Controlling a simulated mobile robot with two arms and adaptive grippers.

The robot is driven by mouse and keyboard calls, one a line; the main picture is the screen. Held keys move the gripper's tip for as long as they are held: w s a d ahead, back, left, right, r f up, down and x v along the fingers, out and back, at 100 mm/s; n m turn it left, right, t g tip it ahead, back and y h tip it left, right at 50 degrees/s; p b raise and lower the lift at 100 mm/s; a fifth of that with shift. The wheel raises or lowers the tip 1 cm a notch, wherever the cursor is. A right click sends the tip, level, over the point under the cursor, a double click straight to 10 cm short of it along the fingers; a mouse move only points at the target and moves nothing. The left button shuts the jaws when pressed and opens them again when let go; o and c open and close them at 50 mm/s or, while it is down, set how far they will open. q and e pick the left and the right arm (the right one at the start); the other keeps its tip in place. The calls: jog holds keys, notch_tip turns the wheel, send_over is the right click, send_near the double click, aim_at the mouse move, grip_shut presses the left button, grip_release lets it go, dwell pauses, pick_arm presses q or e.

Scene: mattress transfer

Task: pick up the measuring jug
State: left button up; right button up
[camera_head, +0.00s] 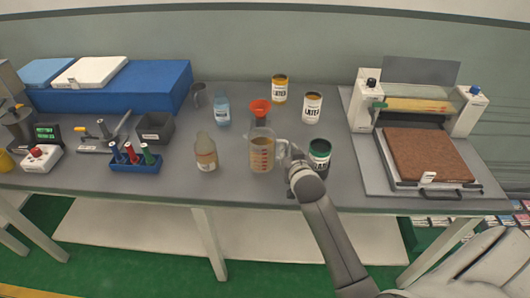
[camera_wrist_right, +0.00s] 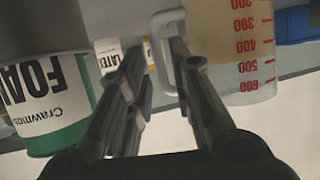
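The measuring jug (camera_head: 263,152) is clear, with red marks and a tan liquid inside. It stands upright near the front edge of the grey table, its handle on the right. My right gripper (camera_head: 291,153) is at that handle. In the right wrist view the jug (camera_wrist_right: 252,45) is at the upper right. The fingers of my right gripper (camera_wrist_right: 157,48) are apart, with the white handle (camera_wrist_right: 162,65) showing between their tips. The right finger overlaps part of the handle, and no firm grip shows. My left gripper is not in view.
A green-lidded foam can (camera_head: 319,157) stands close right of my right gripper; it also shows in the wrist view (camera_wrist_right: 45,100). A tan bottle (camera_head: 205,152) is left of the jug. A press (camera_head: 425,150) stands right.

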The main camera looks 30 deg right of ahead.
jog(key=shift+x, duration=2.1)
grip_shut()
jog(key=shift+r, duration=0.1)
